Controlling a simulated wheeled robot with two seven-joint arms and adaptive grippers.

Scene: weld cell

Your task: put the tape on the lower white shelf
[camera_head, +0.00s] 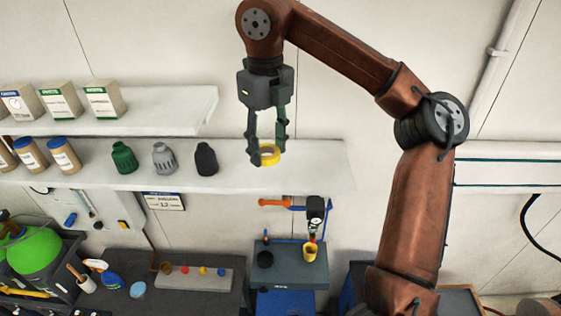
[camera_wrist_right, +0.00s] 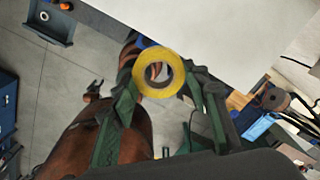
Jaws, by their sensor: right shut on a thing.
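The yellow tape (camera_head: 270,160) is a ring held between the fingertips of my right gripper (camera_head: 267,150). In the head view it appears over the right part of the lower white shelf (camera_head: 315,172). In the right wrist view the tape (camera_wrist_right: 143,80) shows its round face and dark core between the green fingers, overlapping the edge of a white board (camera_wrist_right: 215,35). I cannot tell whether the tape touches the shelf. My left gripper is in neither view.
Green (camera_head: 124,158), grey (camera_head: 164,158) and black (camera_head: 205,160) bottles stand on the lower shelf, left of the tape. The upper shelf (camera_head: 165,115) with boxes ends left of my gripper. The lower shelf's right end is clear. A workbench with tools lies below.

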